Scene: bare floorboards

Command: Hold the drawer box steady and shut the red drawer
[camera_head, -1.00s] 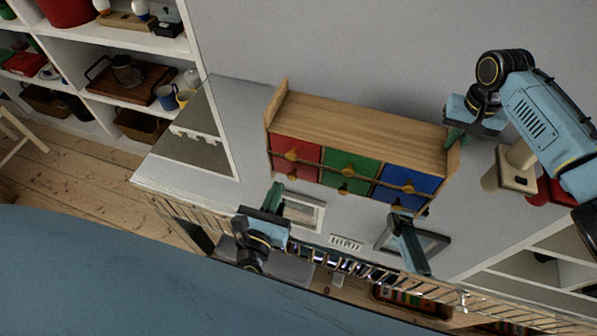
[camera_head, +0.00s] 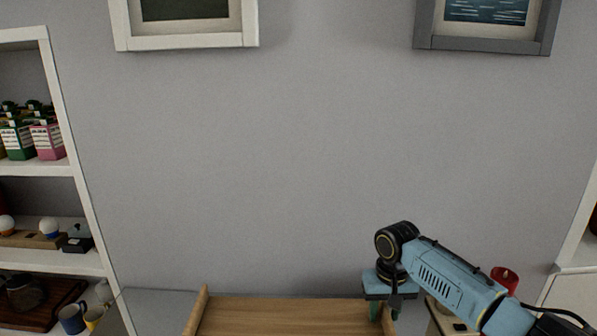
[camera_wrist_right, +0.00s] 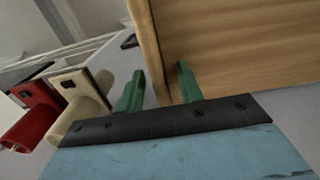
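The light wooden drawer box (camera_head: 290,316) shows at the bottom of the head view, only its top and raised side ends. Its drawer fronts, the red drawer among them, are below the picture and hidden. My right gripper (camera_head: 380,309) is at the box's right end. In the right wrist view my right gripper (camera_wrist_right: 156,54) has its two green fingers apart, one on each side of the raised end panel of the drawer box (camera_wrist_right: 235,45). Some gap shows between them; I cannot tell whether either finger touches the panel. My left gripper is out of view.
A red object (camera_head: 505,277) stands behind my right arm; red (camera_wrist_right: 35,110) and cream (camera_wrist_right: 82,103) objects lie left of the fingers in the wrist view. A white shelf (camera_head: 55,262) with mugs and cartons is at left. Grey wall fills the middle.

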